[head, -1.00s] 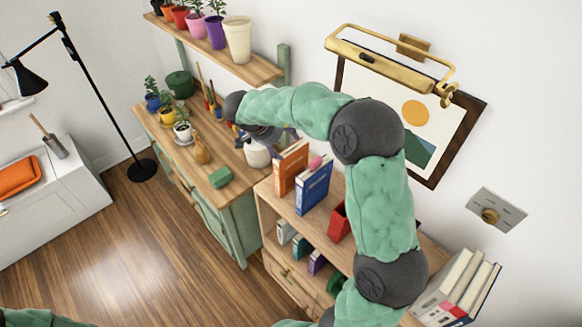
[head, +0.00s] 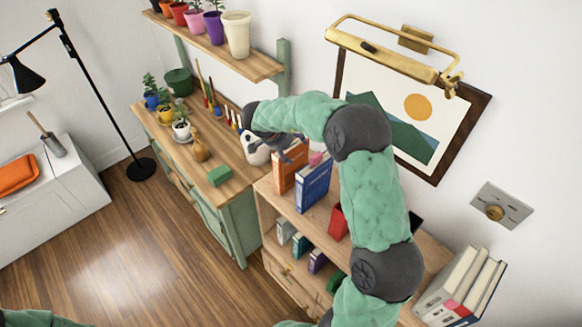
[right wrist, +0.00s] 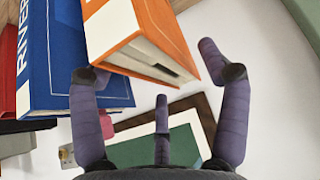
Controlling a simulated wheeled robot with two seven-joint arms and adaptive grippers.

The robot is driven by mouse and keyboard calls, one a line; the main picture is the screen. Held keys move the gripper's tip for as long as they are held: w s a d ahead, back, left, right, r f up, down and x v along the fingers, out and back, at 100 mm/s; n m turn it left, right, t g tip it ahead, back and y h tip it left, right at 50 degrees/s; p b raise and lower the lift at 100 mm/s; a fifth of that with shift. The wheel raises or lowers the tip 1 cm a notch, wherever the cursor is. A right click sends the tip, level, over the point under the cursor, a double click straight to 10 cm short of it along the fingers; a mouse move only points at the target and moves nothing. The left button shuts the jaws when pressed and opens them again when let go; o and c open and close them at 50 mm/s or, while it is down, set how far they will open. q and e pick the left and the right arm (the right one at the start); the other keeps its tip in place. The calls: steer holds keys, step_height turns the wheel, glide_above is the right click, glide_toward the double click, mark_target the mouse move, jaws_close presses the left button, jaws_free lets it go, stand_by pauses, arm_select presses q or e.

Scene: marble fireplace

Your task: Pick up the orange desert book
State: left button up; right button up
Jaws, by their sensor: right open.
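The orange book (head: 288,176) stands upright on top of the wooden shelf unit, left of the blue book (head: 313,186). Its upper part is partly hidden by my right gripper (head: 292,152) in the head view. In the right wrist view the orange book (right wrist: 135,35) shows its orange cover and pale page edges. My right gripper (right wrist: 148,62) is open there, with the book's near end between its fingertips. The left fingertip is close to the gap beside the blue book (right wrist: 68,60); contact is unclear. My left gripper is out of view.
A red item (head: 339,221) is right of the blue book, and a pink item (head: 317,158) is behind the books. A framed picture (head: 440,165) hangs on the wall behind.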

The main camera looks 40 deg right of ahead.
steer(key=c, duration=1.4)
jaws_close()
steer(key=shift+w+r, duration=0.1)
steer(key=shift+r, duration=0.1)
